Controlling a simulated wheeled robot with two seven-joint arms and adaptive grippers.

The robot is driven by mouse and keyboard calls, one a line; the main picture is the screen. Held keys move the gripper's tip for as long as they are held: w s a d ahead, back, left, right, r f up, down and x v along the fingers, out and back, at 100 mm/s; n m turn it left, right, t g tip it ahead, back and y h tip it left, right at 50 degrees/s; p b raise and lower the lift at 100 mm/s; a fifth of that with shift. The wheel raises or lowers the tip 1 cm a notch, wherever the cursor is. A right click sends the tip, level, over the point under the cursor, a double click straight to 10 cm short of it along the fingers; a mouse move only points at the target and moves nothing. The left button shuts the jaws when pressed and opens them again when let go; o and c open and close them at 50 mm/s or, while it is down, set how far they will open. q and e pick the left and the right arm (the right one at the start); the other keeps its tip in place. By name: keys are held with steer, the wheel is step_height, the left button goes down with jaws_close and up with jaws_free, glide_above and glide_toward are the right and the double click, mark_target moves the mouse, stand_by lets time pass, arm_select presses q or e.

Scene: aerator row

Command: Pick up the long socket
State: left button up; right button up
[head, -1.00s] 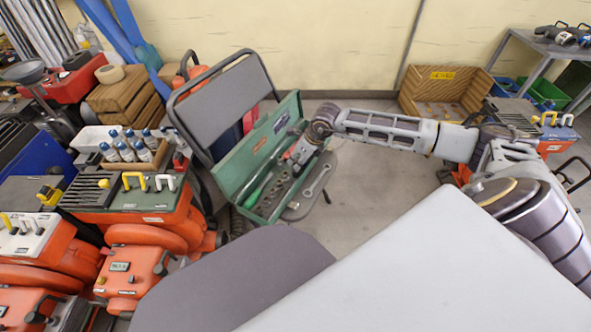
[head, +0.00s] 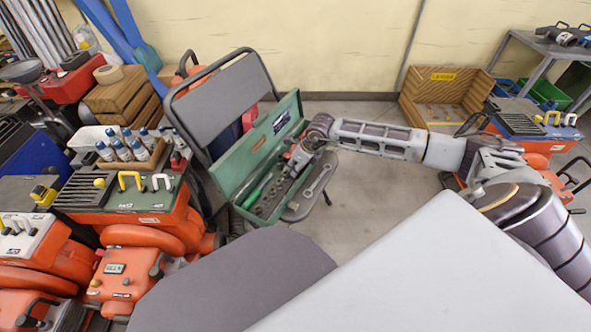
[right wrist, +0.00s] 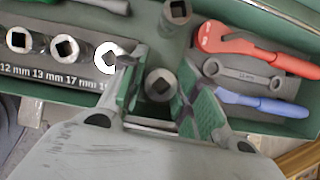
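The green metal toolbox (head: 232,177) stands open on a chair, with several sockets in it. In the right wrist view, a dark grey socket (right wrist: 161,86) stands upright between the fingers of my right gripper (right wrist: 160,92). It looks like the long socket, but its length is hard to judge from above. The fingers have green pads and are apart, one on each side of it, with a gap visible. In the head view my right gripper (head: 295,160) reaches down into the toolbox and hides part of its contents. My left gripper is out of view.
A row of sockets (right wrist: 65,48) above size labels is left of the fingers. Another socket (right wrist: 176,13) stands just beyond. A red wrench (right wrist: 225,40), a grey spanner (right wrist: 255,80) and a blue-handled tool (right wrist: 265,103) lie to the right. The chair's backrest (head: 228,98) rises behind the toolbox.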

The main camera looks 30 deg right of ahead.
jaws_close()
steer(key=shift+r, duration=0.1)
steer(key=shift+r, duration=0.45)
arm_select(q)
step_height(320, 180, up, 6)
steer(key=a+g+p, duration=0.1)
steer(key=p, duration=0.2)
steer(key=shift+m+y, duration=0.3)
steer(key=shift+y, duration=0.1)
arm_select(e)
step_height(320, 180, up, 9)
arm_select(q)
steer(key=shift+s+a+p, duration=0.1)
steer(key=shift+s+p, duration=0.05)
steer(key=shift+p, duration=0.15)
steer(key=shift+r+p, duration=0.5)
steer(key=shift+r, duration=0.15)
arm_select(e)
step_height(320, 180, up, 2)
steer(key=shift+a, duration=0.1)
